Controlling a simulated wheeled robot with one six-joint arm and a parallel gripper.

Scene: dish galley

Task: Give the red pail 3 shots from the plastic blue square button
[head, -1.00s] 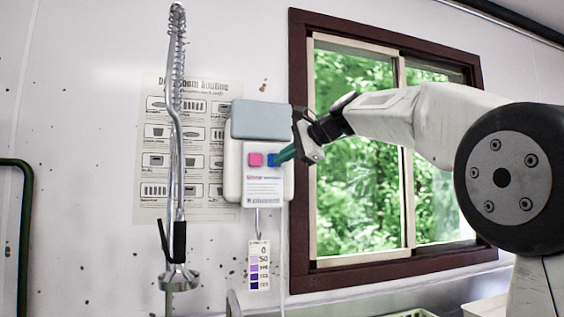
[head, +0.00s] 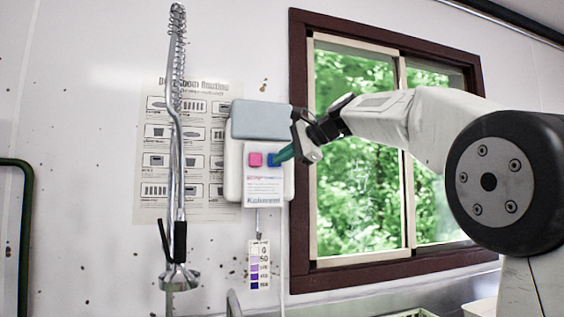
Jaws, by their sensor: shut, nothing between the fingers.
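The blue square button (head: 272,159) is on the front of a white wall dispenser (head: 232,172) with a grey-blue top, to the right of a pink square button (head: 255,159). My gripper (head: 284,155) is shut and empty, its greenish fingertips at the right edge of the blue button and partly covering it. I cannot tell whether they touch it or how far it is pressed. The red pail is not in view.
A spray hose with a steel head (head: 179,278) hangs left of the dispenser, before a poster (head: 153,190). A colour strip (head: 259,265) hangs below the dispenser. A dark-framed window (head: 300,230) is at the right. Part of a metal sink edge shows at the bottom.

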